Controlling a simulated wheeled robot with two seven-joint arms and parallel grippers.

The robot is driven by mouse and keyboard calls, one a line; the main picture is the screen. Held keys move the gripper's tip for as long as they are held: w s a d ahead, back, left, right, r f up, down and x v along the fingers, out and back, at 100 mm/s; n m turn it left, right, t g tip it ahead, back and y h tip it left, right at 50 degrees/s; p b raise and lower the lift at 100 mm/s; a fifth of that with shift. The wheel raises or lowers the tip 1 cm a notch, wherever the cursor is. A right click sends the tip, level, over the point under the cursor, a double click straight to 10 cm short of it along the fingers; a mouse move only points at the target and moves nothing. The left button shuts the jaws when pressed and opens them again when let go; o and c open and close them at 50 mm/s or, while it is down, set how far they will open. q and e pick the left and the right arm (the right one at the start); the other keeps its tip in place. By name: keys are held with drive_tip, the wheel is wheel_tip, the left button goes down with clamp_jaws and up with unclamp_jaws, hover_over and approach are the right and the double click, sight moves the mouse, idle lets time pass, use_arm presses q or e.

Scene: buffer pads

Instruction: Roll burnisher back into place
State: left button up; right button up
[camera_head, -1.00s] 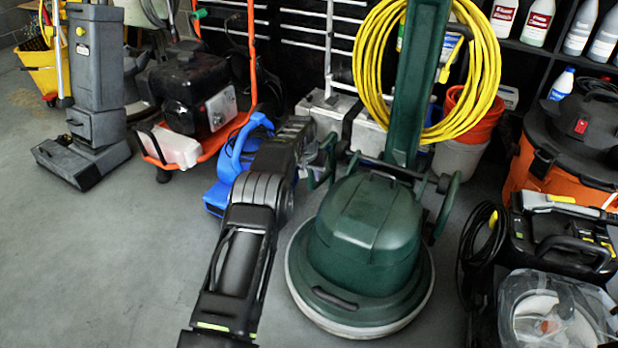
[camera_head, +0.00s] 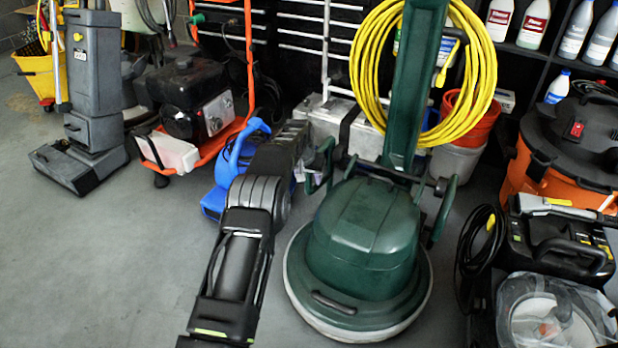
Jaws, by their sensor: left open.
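The burnisher (camera_head: 364,240) is a green floor machine with a domed body on a round, pale-rimmed base. It stands on the floor right of centre, its green handle column (camera_head: 411,90) rising out of the top of the view. A coiled yellow cable (camera_head: 482,75) hangs at the column. My left arm comes up from the bottom, left of the burnisher. My left gripper (camera_head: 316,162) is open, near the burnisher's left green bracket; whether it touches the bracket cannot be told. Its fingertips are small and partly hidden. My right gripper is out of view.
A blue blower (camera_head: 232,165) sits just behind my left arm. An orange-framed machine (camera_head: 190,110) and a grey upright machine (camera_head: 93,90) stand further left. An orange vacuum (camera_head: 575,150) and a black machine (camera_head: 560,245) crowd the right. Grey floor is clear at lower left.

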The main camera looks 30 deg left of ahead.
use_arm(q)
drive_tip(key=p+v, duration=0.2)
drive_tip(key=v, duration=0.5)
drive_tip(key=shift+p, duration=0.3)
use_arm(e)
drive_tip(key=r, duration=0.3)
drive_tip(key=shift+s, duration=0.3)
use_arm(q)
drive_tip(key=shift+s+r, duration=0.1)
drive_tip(key=shift+s, duration=0.15)
